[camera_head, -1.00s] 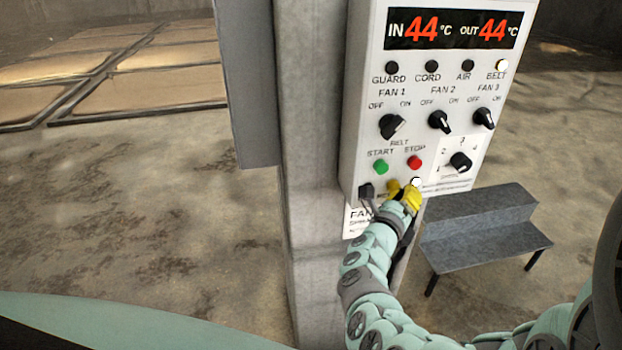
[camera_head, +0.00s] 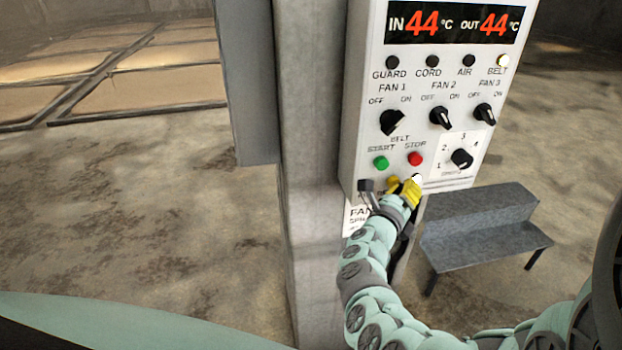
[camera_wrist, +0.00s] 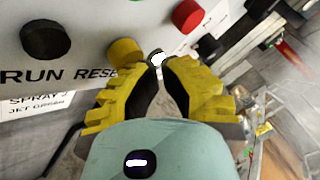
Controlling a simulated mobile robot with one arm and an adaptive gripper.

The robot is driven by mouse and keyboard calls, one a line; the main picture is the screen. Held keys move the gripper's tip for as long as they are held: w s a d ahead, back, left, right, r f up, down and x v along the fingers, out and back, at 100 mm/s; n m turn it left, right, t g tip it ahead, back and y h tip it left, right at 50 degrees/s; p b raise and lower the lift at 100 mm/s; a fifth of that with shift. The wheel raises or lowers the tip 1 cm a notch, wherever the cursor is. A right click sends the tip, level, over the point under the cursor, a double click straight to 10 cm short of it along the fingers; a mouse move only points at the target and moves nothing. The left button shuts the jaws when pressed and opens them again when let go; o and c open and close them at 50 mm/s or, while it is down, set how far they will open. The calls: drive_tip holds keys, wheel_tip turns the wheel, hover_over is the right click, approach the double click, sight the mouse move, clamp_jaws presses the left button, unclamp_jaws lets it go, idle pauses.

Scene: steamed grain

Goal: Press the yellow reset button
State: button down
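The yellow reset button (camera_head: 393,181) is on the lower part of the white control panel (camera_head: 430,95), and it also shows in the wrist view (camera_wrist: 125,51) just left of my fingertips. My gripper (camera_head: 412,186) has yellow fingers and is close to the panel, right of the button in the head view. In the wrist view my gripper (camera_wrist: 159,68) has its fingertips drawn together with nothing held between them. A white lit spot (camera_wrist: 156,57) shows right at the tips. I cannot tell whether the tips touch the panel.
A black run switch (camera_wrist: 45,40) is left of the button. The green start button (camera_head: 381,163) and red stop button (camera_head: 415,158) are above. The panel hangs on a concrete post (camera_head: 310,120). A grey bench-like step (camera_head: 480,230) stands at the right.

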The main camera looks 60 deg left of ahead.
drive_tip(key=shift+w+a+b, duration=0.15)
drive_tip(key=shift+a+b, duration=0.1)
drive_tip(key=shift+b, duration=0.05)
drive_tip(key=shift+d, duration=0.15)
idle(0.5)
drive_tip(key=shift+s+d, duration=0.45)
drive_tip(key=shift+d, duration=0.2)
drive_tip(key=shift+d, duration=0.1)
drive_tip(key=d, duration=0.1)
drive_tip(key=s+d+b, duration=0.1)
drive_tip(key=d, duration=0.1)
drive_tip(key=s+d+b, duration=0.1)
drive_tip(key=shift+d, duration=0.2)
drive_tip(key=shift+w, duration=0.1)
idle(0.6)
